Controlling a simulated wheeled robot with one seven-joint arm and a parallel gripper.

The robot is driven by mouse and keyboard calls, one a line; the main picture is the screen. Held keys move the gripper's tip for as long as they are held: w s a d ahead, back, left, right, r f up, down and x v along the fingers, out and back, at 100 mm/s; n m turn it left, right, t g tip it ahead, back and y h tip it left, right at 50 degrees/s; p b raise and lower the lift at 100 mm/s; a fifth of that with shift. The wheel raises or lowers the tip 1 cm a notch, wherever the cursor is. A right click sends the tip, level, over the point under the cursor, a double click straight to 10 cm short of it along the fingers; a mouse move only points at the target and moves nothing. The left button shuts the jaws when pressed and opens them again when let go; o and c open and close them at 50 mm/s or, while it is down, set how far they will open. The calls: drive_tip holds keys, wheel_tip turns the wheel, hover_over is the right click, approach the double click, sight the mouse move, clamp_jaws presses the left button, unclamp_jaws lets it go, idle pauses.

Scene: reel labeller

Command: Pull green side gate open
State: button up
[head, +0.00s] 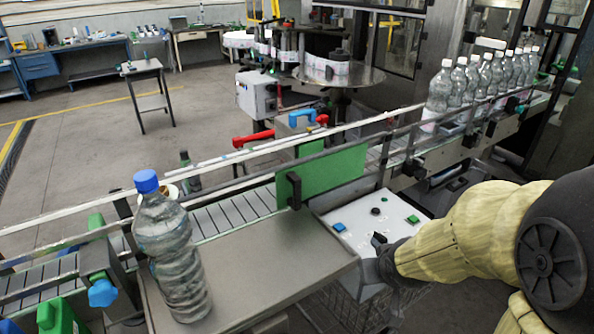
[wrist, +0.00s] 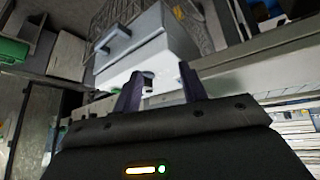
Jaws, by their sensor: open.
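The green side gate (head: 336,171) is a flat panel on the near side of the conveyor, in the middle of the head view. It stands upright along the rail. A black handle (head: 295,190) is on its left end. My gripper (head: 379,240) is to the right of the gate and nearer me, over the white control panel, apart from the handle. In the wrist view my gripper (wrist: 160,88) is open, with nothing between its fingers. I cannot make out the gate in the wrist view.
The control panel (head: 350,226) has several buttons. A metal tray (head: 265,262) lies in front of the gate, with a blue-capped bottle (head: 168,250) on its left. Several clear bottles (head: 440,88) stand on the conveyor at right. Rails (head: 60,222) run along the conveyor.

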sight(299, 192)
drive_tip(key=w+a+r+n+t+y+p, duration=0.2)
drive_tip(key=w+a+r+n+t+y, duration=0.2)
drive_tip(key=a+r, duration=0.5)
wheel_tip(299, 192, up, 4)
drive_tip(key=w+n+y, duration=0.1)
drive_tip(key=w+y, duration=0.1)
drive_tip(key=y, duration=0.1)
drive_tip(key=shift+f+t+y+p, duration=0.25)
drive_tip(key=shift+t+y+p, duration=0.05)
drive_tip(key=shift+p, duration=0.05)
drive_tip(key=shift+w+a, duration=0.1)
drive_tip(key=shift+w, duration=0.05)
drive_tip(key=p+x, duration=0.1)
drive_tip(key=x, duration=1.6)
drive_tip(key=shift+w+a+f, duration=0.1)
drive_tip(key=shift+w+f, duration=0.05)
clamp_jaws()
